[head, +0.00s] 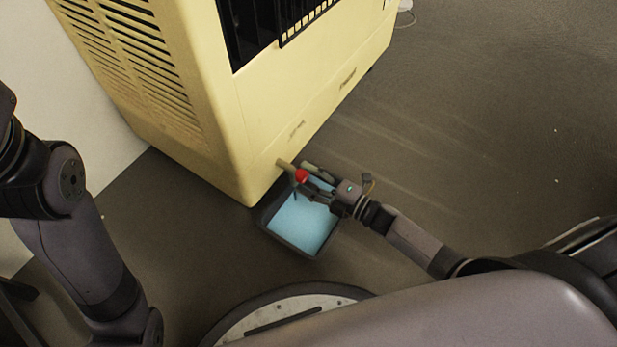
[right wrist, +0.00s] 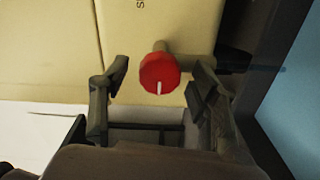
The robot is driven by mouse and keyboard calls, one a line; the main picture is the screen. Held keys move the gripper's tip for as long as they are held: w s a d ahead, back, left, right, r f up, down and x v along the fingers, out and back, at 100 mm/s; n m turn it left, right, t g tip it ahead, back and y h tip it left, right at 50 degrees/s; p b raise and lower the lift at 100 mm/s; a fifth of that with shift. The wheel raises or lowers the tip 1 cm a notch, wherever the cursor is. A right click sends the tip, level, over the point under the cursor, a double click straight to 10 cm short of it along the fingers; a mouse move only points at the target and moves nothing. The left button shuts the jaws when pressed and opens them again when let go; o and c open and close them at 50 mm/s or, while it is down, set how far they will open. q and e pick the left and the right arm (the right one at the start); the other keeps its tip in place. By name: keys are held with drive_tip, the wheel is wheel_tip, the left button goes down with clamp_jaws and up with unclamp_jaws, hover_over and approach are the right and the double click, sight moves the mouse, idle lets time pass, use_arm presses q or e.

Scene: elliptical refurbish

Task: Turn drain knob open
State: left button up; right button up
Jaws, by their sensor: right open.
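The red drain knob (head: 302,176) sits on a short tan pipe (head: 286,165) at the lower part of the cream machine (head: 240,150). In the right wrist view, the knob (right wrist: 159,72) is round with a white line pointing down toward my palm. My right gripper (head: 309,180) is open at the knob. In the right wrist view, one finger of the gripper (right wrist: 161,80) is on each side of the knob, with visible gaps. I cannot tell how deep the knob lies between them. My left arm shows at the left, but its gripper is out of view.
A dark tray (head: 318,254) with a light blue inside stands on the floor below the knob, against the machine's base. A pale wall (head: 100,130) is at the left. The brown floor to the right is mostly clear.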

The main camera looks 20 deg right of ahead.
drive_tip(key=v, duration=1.2)
